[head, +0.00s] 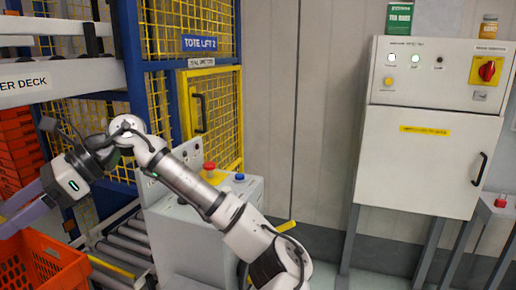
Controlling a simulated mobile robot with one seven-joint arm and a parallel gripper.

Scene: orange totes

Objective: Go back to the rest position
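My gripper (22,208) is at the left edge of the head view, above an orange tote (62,262) in the lower left corner. Its two purple-grey fingers point left and down. The picture edge cuts off their tips, so I cannot tell whether they are apart or hold anything. My white and grey arm reaches from the bottom middle up and left to the gripper, bent at the elbow. The inside of the tote is mostly out of view.
A roller conveyor (122,245) runs behind the tote. A grey control box (240,190) with red and blue buttons stands behind my arm. The yellow-mesh tote lift cage (208,100) is behind. Stacked orange totes (18,150) stand left. A white cabinet (415,160) stands right.

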